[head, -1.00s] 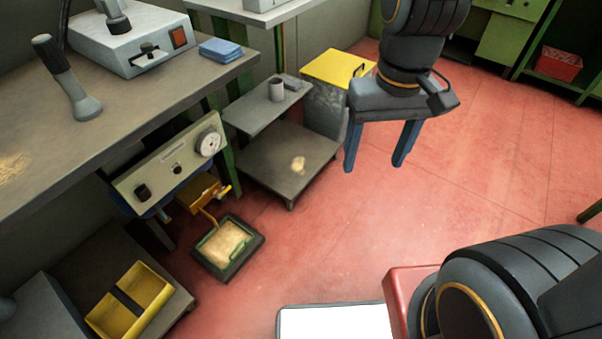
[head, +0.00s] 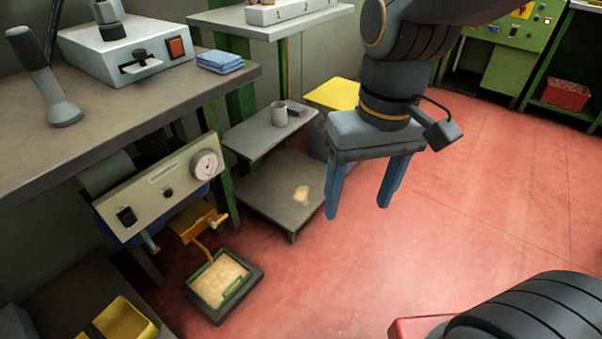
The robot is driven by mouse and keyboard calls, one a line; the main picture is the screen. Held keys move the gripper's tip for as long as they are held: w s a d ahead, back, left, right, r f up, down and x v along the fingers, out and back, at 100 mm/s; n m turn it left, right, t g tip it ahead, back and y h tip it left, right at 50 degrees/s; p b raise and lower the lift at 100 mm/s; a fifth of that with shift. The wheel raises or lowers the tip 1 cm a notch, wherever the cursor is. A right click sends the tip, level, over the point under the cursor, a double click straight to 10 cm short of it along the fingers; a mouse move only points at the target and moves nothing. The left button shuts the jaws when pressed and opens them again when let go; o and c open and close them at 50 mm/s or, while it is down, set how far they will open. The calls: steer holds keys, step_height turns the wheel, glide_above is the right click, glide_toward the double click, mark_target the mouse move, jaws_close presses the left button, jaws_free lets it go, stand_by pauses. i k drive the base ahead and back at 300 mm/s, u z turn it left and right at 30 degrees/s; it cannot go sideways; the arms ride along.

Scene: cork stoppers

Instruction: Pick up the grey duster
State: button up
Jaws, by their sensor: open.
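My gripper (head: 358,210) hangs over the red floor at the centre right, its two blue fingers pointing down, apart and empty. A small flat dark grey item (head: 296,107) lies beside a grey mug on the low grey shelf, left of the gripper. It may be the grey duster, but it is too small to tell. A folded blue cloth (head: 220,61) lies on the workbench's right end. My gripper is apart from all of these.
The workbench (head: 130,100) with a white device fills the left. The grey mug (head: 279,113) stands on the low shelf (head: 250,138). A yellow-topped bin (head: 333,94) is behind my gripper. A tray of granules (head: 222,286) sits on the floor.

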mark_target(295, 109)
steer(key=z, duration=0.05)
steer(key=k, duration=0.65)
steer(key=z, duration=0.6)
steer(key=i, duration=0.65)
steer(key=z, duration=0.85)
steer(key=i, duration=0.8)
steer(key=u, duration=0.45)
steer(key=i, duration=0.8)
steer(key=u, duration=0.9)
steer(key=i, duration=0.2)
steer(key=u, duration=0.25)
